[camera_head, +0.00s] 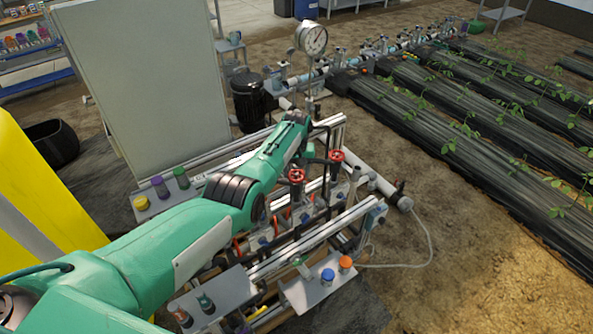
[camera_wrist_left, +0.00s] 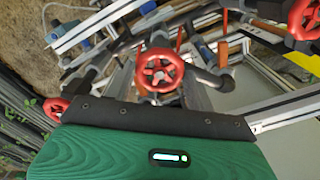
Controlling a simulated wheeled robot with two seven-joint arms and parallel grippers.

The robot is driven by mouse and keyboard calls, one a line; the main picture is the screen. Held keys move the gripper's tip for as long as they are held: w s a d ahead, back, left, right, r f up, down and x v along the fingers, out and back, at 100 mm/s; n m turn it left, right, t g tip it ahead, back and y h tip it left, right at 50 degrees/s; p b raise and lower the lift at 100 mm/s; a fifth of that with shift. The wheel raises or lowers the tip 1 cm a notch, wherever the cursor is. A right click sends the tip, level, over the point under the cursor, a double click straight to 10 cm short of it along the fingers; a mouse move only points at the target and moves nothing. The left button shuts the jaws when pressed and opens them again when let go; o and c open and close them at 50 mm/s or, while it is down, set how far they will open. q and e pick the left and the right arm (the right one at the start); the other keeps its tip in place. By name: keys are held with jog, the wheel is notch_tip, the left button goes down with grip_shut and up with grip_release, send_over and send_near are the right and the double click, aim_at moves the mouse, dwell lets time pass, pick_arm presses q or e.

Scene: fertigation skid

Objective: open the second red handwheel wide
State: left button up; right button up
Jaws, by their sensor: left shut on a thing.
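In the head view two red handwheels show on the pipe rack, a nearer one (camera_head: 296,177) and a farther one (camera_head: 336,156). My left arm comes in from the left, and my left gripper (camera_head: 318,158) is down among the pipes beside the farther wheel. In the left wrist view one red handwheel (camera_wrist_left: 160,72) stands clear beyond my green and black gripper body. Another handwheel (camera_wrist_left: 55,108) is partly covered by it at the left. A third handwheel (camera_wrist_left: 305,18) is cut off at the upper right. The fingertips are hidden; the left gripper is shut, apparently on the partly covered wheel.
A pressure gauge (camera_head: 313,39) stands behind the rack. A large grey panel (camera_head: 150,85) is at the left. A front shelf holds a blue-capped bottle (camera_head: 327,277) and an orange-capped one (camera_head: 345,264). Black-covered plant beds (camera_head: 450,125) lie to the right, beyond bare soil.

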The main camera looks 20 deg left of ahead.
pick_arm(q)
jog(key=n, duration=0.5)
jog(key=shift+n, duration=0.3)
jog(key=n, duration=0.5)
jog(key=shift+n, duration=0.4)
jog(key=o, duration=1)
